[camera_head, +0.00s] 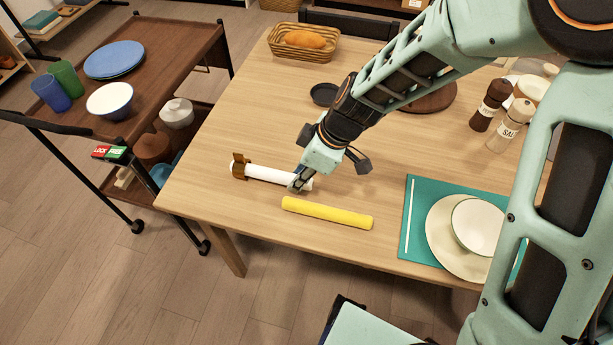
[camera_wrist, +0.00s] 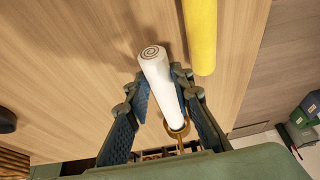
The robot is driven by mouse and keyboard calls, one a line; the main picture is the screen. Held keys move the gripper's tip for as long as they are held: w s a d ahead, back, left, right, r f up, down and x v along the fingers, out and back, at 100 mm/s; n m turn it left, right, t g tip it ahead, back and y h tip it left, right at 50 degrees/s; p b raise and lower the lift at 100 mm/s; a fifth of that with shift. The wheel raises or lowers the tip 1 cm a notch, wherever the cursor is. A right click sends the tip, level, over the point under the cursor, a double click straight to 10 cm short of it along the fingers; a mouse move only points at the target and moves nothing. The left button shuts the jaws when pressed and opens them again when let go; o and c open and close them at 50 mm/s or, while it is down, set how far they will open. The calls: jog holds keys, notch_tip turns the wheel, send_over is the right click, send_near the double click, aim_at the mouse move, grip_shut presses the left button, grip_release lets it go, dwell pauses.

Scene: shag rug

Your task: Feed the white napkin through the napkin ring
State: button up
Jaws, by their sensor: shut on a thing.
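The white napkin (camera_head: 268,175) is a rolled tube lying near the table's front left. My gripper (camera_head: 298,182) is shut on it close to its right end. In the wrist view, the napkin (camera_wrist: 157,78) lies between the two fingers of my gripper (camera_wrist: 161,84), its spiral end sticking out past them. The brown napkin ring (camera_head: 240,167) stands at the napkin's left end. A sliver of white shows on the ring's far left side, so the napkin's end seems to be inside it. The ring also shows at that end in the wrist view (camera_wrist: 178,131), partly hidden.
A yellow rolled napkin (camera_head: 327,213) lies close in front of my gripper. A teal placemat (camera_head: 416,220) with a plate and bowl is at the right. A small dark dish (camera_head: 323,94) and a bread basket (camera_head: 276,50) are farther back.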

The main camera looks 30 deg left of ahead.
aim_at(277, 172)
jog(key=shift+s+a, duration=0.2)
jog(key=shift+a, duration=0.65)
jog(key=shift+s+a, duration=0.2)
jog(key=shift+a, duration=0.6)
jog(key=shift+s+a, duration=0.2)
jog(key=shift+a, duration=0.65)
jog(key=o, duration=1.1)
jog(key=shift+o, duration=0.2)
jog(key=shift+r, duration=0.1)
jog(key=v, duration=1.1)
jog(key=shift+d+r, duration=0.2)
jog(key=shift+r, duration=0.15)
jog(key=shift+w, duration=0.1)
